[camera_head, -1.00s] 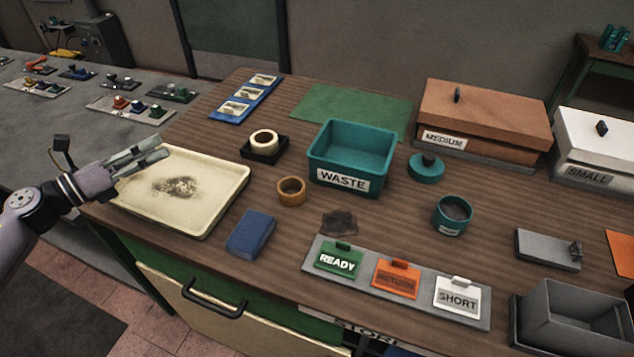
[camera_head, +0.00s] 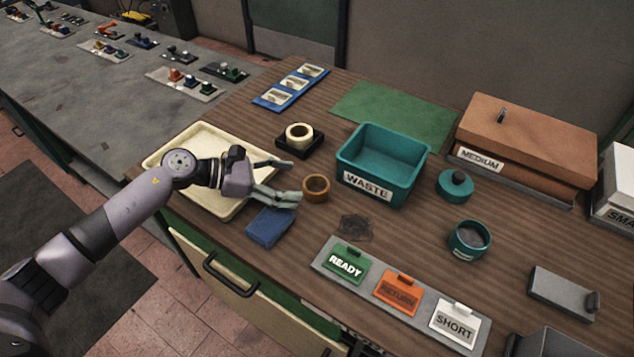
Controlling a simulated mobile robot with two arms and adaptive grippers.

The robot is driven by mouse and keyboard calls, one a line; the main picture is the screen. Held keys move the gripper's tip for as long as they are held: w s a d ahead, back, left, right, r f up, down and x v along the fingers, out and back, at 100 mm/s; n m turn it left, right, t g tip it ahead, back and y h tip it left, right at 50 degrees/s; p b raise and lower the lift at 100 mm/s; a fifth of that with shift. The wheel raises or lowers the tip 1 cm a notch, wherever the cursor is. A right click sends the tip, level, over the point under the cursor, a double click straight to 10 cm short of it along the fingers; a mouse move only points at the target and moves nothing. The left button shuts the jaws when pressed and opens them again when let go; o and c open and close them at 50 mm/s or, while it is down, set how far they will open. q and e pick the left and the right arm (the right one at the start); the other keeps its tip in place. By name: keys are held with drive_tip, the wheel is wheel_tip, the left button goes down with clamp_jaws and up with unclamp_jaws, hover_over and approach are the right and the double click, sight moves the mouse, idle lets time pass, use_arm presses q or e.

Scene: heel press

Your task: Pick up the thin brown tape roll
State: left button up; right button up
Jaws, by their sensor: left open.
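The thin brown tape roll (camera_head: 316,195) lies flat on the wooden table, left of the teal waste bin. My left gripper (camera_head: 292,181) is open and empty over the right part of the cream tray. Its fingers point right, and their tips are just left of the brown roll. I cannot tell whether the lower finger touches it. A cream tape roll (camera_head: 299,131) sits on a black square holder behind. My right gripper is not in view.
The waste bin (camera_head: 386,183) stands close to the right of the roll. A blue block (camera_head: 270,227) lies in front of the gripper, beside the cream tray (camera_head: 224,210). A label strip with READY (camera_head: 345,264), return and short cards is at the front. A green mat (camera_head: 398,113) lies behind.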

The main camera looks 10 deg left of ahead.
sight(303, 189)
use_arm(q)
drive_tip(key=shift+d, duration=0.15)
drive_tip(key=shift+w+d+f+p, duration=0.1)
drive_tip(key=shift+w+d+p, duration=0.1)
drive_tip(key=shift+p, duration=0.1)
drive_tip(key=x, duration=0.1)
drive_tip(key=p+x, duration=0.2)
drive_tip(key=x, duration=0.1)
drive_tip(key=shift+s+d+f, duration=0.1)
drive_tip(key=shift+s+f, duration=0.1)
drive_tip(key=shift+f, duration=0.15)
drive_tip(key=shift+d+f, duration=0.1)
drive_tip(key=shift+f, duration=0.3)
drive_tip(key=c, duration=0.4)
drive_tip(key=shift+r, duration=0.1)
drive_tip(key=c, duration=0.9)
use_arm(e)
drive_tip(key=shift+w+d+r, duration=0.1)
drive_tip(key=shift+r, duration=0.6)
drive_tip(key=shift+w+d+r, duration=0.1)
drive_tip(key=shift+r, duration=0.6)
